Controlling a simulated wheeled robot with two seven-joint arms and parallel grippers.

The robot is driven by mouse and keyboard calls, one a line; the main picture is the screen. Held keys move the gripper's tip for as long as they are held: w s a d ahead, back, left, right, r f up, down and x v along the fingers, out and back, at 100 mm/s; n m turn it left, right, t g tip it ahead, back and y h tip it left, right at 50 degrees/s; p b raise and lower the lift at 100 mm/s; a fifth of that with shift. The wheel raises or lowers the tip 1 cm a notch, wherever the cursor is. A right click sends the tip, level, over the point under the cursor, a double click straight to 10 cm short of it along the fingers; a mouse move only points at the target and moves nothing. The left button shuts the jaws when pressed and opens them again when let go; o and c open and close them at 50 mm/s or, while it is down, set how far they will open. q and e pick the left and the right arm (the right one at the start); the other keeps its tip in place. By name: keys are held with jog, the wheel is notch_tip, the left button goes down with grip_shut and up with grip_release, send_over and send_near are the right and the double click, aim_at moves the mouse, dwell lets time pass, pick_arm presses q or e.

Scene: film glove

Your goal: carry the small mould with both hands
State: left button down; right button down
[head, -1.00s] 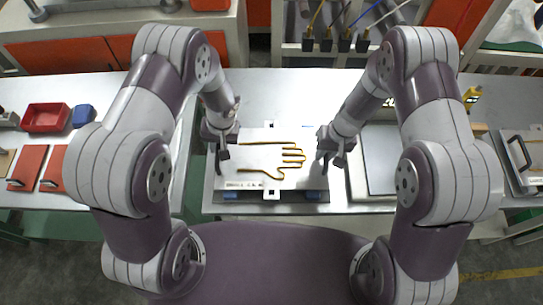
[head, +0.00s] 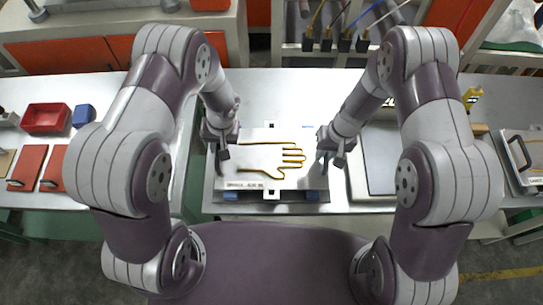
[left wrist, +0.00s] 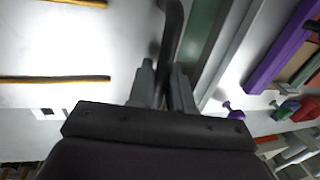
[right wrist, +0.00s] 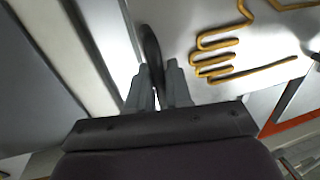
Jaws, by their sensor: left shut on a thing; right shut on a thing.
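The small mould (head: 259,176) is a pale plate with a brass hand outline, in the middle of the head view. Dark bar handles stand at its left and right ends. My left gripper (head: 218,158) is shut on the left handle, which shows between the fingers in the left wrist view (left wrist: 170,45). My right gripper (head: 326,160) is shut on the right handle, which shows in the right wrist view (right wrist: 152,50). The mould looks level. Its underside and the exact gap to what lies below are hidden.
A grey-edged stand with blue blocks (head: 230,196) is under the mould's front edge. A grey plate (head: 381,160) lies close on the right. A red tray (head: 46,118) and a blue block (head: 83,115) are at the left.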

pick_arm(q)
jog(key=shift+w+r, duration=0.1)
jog(key=shift+r, duration=0.05)
pick_arm(e)
jog(key=shift+w+r, duration=0.1)
